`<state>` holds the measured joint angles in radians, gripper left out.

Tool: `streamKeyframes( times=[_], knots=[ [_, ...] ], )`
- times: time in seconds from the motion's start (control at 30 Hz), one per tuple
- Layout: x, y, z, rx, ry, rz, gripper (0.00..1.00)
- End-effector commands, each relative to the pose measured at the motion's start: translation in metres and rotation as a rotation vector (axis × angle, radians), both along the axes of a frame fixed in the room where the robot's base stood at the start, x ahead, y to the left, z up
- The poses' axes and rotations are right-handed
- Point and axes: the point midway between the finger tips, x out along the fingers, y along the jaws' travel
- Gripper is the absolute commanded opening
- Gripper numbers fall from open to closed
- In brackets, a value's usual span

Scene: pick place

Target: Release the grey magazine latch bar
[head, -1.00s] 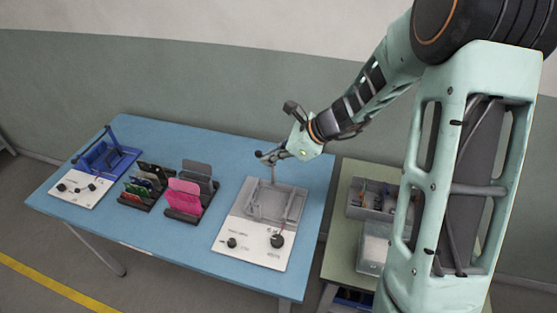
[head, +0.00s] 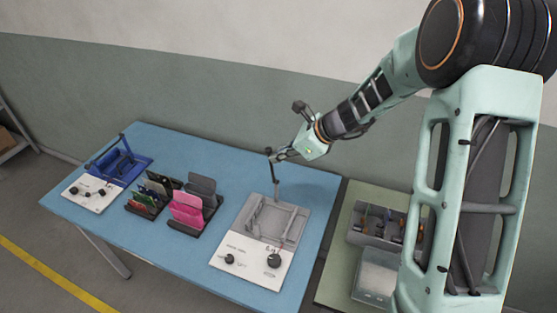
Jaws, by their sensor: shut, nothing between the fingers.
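The grey magazine (head: 292,226) is an open grey frame on a white base plate with two dark knobs, on the blue table. Its thin grey latch bar (head: 277,190) stands up at the back of the frame, raised nearly upright. My gripper (head: 272,157) is at the upper end of this bar, reaching in from the right. It is shut with nothing held. The fingers are small in this view, and I cannot tell whether they touch the bar.
A pink and grey card holder (head: 187,213), a rack of coloured cards (head: 150,190) and a blue magazine (head: 128,170) stand to the left. A green side table (head: 335,265) at right bears a grey parts bin (head: 357,237). The table's front left is clear.

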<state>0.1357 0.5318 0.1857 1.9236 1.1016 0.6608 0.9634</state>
Motion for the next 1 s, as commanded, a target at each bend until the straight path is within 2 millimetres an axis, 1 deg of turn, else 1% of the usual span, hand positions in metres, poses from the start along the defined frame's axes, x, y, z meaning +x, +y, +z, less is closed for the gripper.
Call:
streamKeyframes(
  times=[0.03,0.3,0.57,0.83,1.0],
  knots=[
    [0.006,0.0,0.003,0.012,0.038,0.001,0.0],
    [0.026,-0.007,0.008,0.084,0.26,0.001,0.0],
    [0.048,-0.014,0.011,0.083,0.254,0.0,0.0],
    [0.072,-0.022,0.01,0.123,0.375,0.0,0.0],
    [0.082,-0.025,0.009,0.125,0.381,0.0,0.0]
  ],
)
